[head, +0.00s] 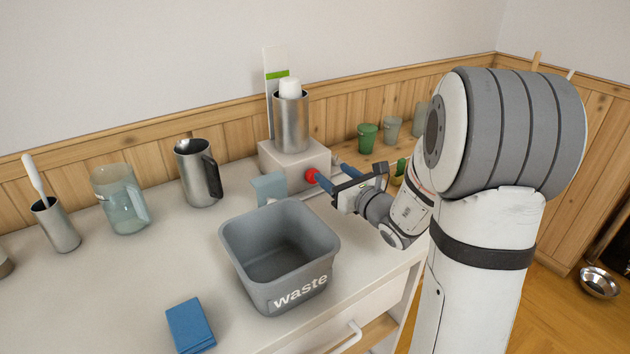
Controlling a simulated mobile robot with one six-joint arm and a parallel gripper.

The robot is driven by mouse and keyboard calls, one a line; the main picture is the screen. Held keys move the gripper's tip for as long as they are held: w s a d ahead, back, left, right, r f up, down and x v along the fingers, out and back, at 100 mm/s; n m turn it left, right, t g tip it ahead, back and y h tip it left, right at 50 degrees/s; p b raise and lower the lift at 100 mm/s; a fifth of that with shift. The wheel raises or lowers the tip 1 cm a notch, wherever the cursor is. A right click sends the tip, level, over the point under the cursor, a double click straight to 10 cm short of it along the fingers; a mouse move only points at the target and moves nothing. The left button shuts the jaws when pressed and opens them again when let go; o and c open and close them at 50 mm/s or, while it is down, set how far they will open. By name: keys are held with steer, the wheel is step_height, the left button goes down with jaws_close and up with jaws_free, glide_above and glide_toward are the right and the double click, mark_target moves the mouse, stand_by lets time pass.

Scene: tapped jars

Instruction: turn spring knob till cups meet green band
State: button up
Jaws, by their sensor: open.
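The cup holder is a steel tube (291,125) upright on a beige box (278,158). White cups (290,87) stick out of its top. Behind it stands a pale upright plate with a green band (277,75); from this angle the cups' top edge appears close to the band's lower edge. A red knob (312,176) is on the box's right front side. My gripper (331,178), with blue fingers, is open beside the knob, its near finger at the knob's edge. I cannot tell whether it touches the knob.
A grey waste bin (232,250) stands in front of the box, left of my gripper. A blue cloth (190,325), a glass jug (122,205), a steel pitcher (197,175) and a steel cup with a brush (57,225) are farther left. Coloured cups (367,138) stand behind my arm.

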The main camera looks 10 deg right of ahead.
steer(key=b, duration=0.5)
glide_toward(312, 176)
steer(key=shift+w+d+f, duration=0.15)
steer(key=shift+w+f, duration=0.55)
steer(key=shift+w, duration=0.15)
steer(key=x, duration=0.7)
steer(key=shift+w, duration=0.35)
steer(key=c, duration=1)
steer(key=n+b, duration=0.1)
steer(key=b, duration=0.1)
steer(key=shift+f+b, duration=0.2)
steer(key=shift+b, duration=0.2)
steer(key=shift+n+b, duration=0.6)
steer(key=shift+b, duration=0.35)
steer(key=shift+r+n+b, duration=0.2)
steer(key=shift+n+b, duration=0.2)
